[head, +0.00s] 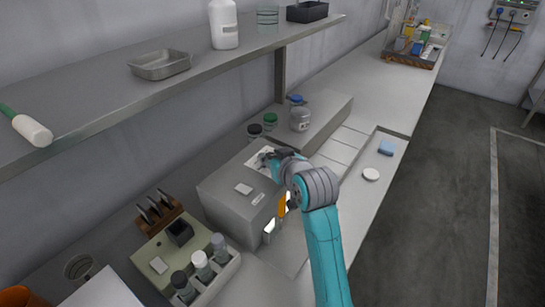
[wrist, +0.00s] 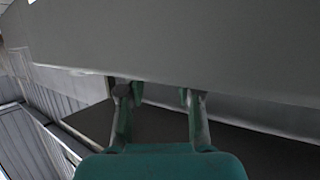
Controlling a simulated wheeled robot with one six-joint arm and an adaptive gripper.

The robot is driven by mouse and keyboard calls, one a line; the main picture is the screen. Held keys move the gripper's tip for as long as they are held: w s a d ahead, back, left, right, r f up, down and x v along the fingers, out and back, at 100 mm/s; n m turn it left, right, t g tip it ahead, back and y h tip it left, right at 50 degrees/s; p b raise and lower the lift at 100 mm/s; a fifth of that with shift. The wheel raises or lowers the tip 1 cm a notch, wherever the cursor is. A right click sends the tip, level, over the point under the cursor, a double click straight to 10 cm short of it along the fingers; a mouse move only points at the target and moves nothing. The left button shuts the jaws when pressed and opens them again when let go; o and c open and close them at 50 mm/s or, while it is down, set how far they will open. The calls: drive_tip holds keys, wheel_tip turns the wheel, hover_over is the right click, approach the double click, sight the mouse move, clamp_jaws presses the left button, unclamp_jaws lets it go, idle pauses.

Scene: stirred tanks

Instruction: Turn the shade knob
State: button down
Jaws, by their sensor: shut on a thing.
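My gripper (head: 268,158) is at the far end of the top of a grey box (head: 232,192), over a white patch (head: 253,165) on it. In the wrist view the two fingers of my gripper (wrist: 157,93) stand apart and reach up to a broad grey surface (wrist: 200,45). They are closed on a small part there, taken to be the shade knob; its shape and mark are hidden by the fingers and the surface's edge. An orange part (head: 282,205) and a bright white patch (head: 270,225) show beside my arm at the box's front.
A rack with several vials (head: 202,262) stands left of the box. Jars (head: 299,119) stand behind it. A shelf (head: 215,58) hangs above. A white disc (head: 371,174) and a blue block (head: 386,147) lie on the right.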

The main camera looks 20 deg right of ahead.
idle(0.4)
drive_tip(key=c, duration=0.8)
unclamp_jaws()
drive_tip(key=shift+o, duration=0.2)
drive_tip(key=a+v, duration=0.1)
drive_tip(key=v, duration=1.1)
drive_tip(key=shift+d, duration=0.4)
